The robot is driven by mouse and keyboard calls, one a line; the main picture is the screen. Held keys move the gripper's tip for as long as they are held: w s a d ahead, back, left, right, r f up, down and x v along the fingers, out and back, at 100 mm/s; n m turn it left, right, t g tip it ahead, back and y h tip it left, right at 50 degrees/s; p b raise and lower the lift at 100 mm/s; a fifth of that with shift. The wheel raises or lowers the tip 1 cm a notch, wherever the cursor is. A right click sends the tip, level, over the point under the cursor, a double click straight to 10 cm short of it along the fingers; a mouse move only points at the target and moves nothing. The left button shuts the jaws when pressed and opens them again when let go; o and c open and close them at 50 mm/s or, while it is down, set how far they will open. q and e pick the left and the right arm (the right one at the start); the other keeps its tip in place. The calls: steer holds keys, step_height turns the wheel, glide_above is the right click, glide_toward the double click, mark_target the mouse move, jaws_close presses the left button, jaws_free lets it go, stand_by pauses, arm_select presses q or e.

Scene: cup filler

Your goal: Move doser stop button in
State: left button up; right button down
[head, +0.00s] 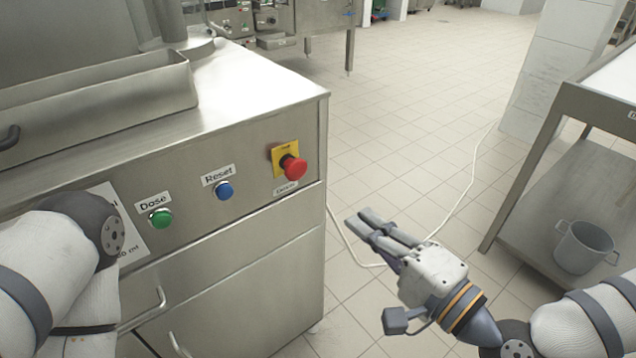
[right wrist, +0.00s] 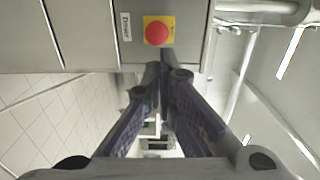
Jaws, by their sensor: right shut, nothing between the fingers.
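The red stop button (head: 293,167) sits on a yellow plate (head: 279,152) at the right end of the doser's steel front panel, with a label below it. It stands out from the panel. The red button also shows in the right wrist view (right wrist: 157,31), near the top and beyond the fingertips. My right gripper (head: 366,219) is shut and empty, to the right of and below the button in the head view, apart from it. Its fingers (right wrist: 163,72) point toward the button's side of the panel. My left arm shows at the left edge, but its gripper is out of view.
A blue Reset button (head: 224,190) and a green Dose button (head: 160,217) sit left of the stop button on the panel. A steel table (head: 567,130) with a grey bucket (head: 583,247) on its shelf stands at the right. Tiled floor lies between.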

mark_target(299, 170)
steer(key=b+x, duration=0.2)
steer(key=x, duration=1.1)
steer(key=shift+w+a+f, duration=0.1)
steer(key=shift+a+f, duration=0.05)
arm_select(q)
steer(key=s+f, duration=0.2)
steer(key=shift+s+f+g, duration=0.2)
steer(key=shift+f+g, duration=0.15)
steer(key=shift+g, duration=0.05)
arm_select(e)
steer(key=shift+w+a, duration=0.15)
steer(key=shift+w, duration=0.05)
